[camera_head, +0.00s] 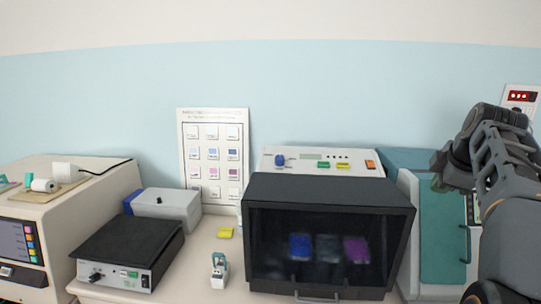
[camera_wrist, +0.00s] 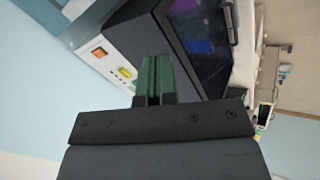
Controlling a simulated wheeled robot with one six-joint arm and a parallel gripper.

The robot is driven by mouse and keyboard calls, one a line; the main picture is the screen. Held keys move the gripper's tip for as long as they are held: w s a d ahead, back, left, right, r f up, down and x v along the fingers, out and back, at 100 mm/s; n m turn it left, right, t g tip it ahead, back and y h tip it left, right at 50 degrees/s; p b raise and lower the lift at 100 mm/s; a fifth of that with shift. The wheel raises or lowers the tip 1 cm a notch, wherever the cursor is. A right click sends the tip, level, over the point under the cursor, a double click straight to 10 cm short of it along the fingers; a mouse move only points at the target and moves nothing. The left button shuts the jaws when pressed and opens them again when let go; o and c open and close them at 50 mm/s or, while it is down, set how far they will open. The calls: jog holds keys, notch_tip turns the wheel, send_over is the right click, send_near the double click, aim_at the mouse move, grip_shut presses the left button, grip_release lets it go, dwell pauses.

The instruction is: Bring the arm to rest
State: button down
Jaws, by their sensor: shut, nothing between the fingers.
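My gripper (camera_head: 437,183) is raised at the right of the head view, in front of the teal cabinet and to the right of the dark-windowed machine. In the wrist view its two green fingers (camera_wrist: 153,80) lie close together, shut, with nothing between them. My arm is bent and fills the right edge of the head view, hiding part of the cabinet and wall. The gripper touches nothing that I can see.
The dark-windowed machine (camera_head: 262,245) stands on the counter (camera_head: 190,262), with blue and purple shapes behind its window. A teal cabinet (camera_head: 440,235) is on its right.

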jog(key=s+a+f+m+g+b, duration=0.1)
jog(key=s+a+f+m, duration=0.15)
jog(key=f+m, duration=0.35)
jog(key=s+a+f+m+g, duration=0.1)
jog(key=a+f+m, duration=0.35)
jog(key=f, duration=0.25)
jog(key=s+a+f+m+y+b, duration=0.1)
jog(key=s+a+f+m+b, duration=0.1)
jog(key=s+a+f, duration=1)
jog(key=shift+a+f+t+b, duration=0.4)
jog(key=shift+a+f+b, duration=0.25)
jog(key=shift+a, duration=0.75)
jog(key=shift+r+m, duration=0.1)
jog(key=shift+m, duration=0.15)
